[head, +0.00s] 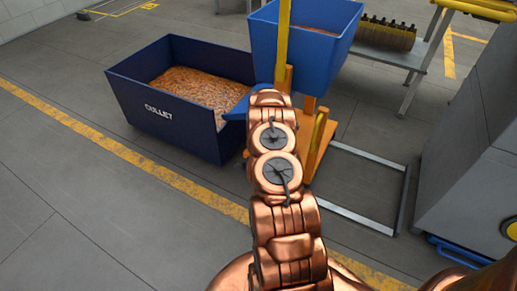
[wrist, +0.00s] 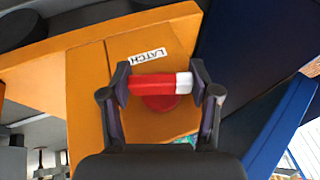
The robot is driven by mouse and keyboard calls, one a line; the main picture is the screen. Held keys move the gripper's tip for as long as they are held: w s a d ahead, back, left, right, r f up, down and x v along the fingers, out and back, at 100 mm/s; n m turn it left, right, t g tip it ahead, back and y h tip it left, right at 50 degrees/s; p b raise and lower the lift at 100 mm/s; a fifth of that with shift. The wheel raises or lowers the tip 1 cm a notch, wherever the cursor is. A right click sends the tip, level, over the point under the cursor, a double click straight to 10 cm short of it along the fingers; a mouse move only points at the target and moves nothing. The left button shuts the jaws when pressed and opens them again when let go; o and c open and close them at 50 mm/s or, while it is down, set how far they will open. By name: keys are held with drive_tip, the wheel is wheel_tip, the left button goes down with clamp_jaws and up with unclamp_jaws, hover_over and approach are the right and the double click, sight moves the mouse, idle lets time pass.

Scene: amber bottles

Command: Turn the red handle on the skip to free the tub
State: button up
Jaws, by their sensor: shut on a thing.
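In the wrist view the red handle (wrist: 150,84) lies nearly level across the picture, with a white right end and a round red hub below it. It sits on an orange panel (wrist: 88,95) with a "LATCH" label above the handle. My gripper (wrist: 161,79) is shut on the handle, one finger at each end. In the head view the blue tub (head: 320,50) of the skip stands upright on its orange frame (head: 322,140), with brown material inside. My arm hides the handle and gripper there.
A dark blue bin marked "CULLET" (head: 150,118), filled with brown bits, stands left of the skip. A grey cabinet (head: 470,160) stands at right. A bench with bottles (head: 385,35) is behind. Metal floor rails (head: 395,200) lie right of the frame. Floor at left is clear.

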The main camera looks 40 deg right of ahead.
drive_tip(key=shift+w+r+g+p, duration=0.15)
drive_tip(key=shift+g+p, duration=0.35)
drive_tip(key=shift+n+g+h+p, duration=0.35)
drive_tip(key=shift+g+p, duration=0.35)
drive_tip(key=shift+p, duration=0.25)
drive_tip(key=shift+g+p, duration=0.4)
drive_tip(key=shift+p, duration=0.05)
drive_tip(key=o, duration=1.2)
drive_tip(key=shift+c, duration=0.2)
drive_tip(key=v, duration=1.1)
drive_tip(key=shift+a+r, duration=0.25)
drive_tip(key=shift+a, duration=0.05)
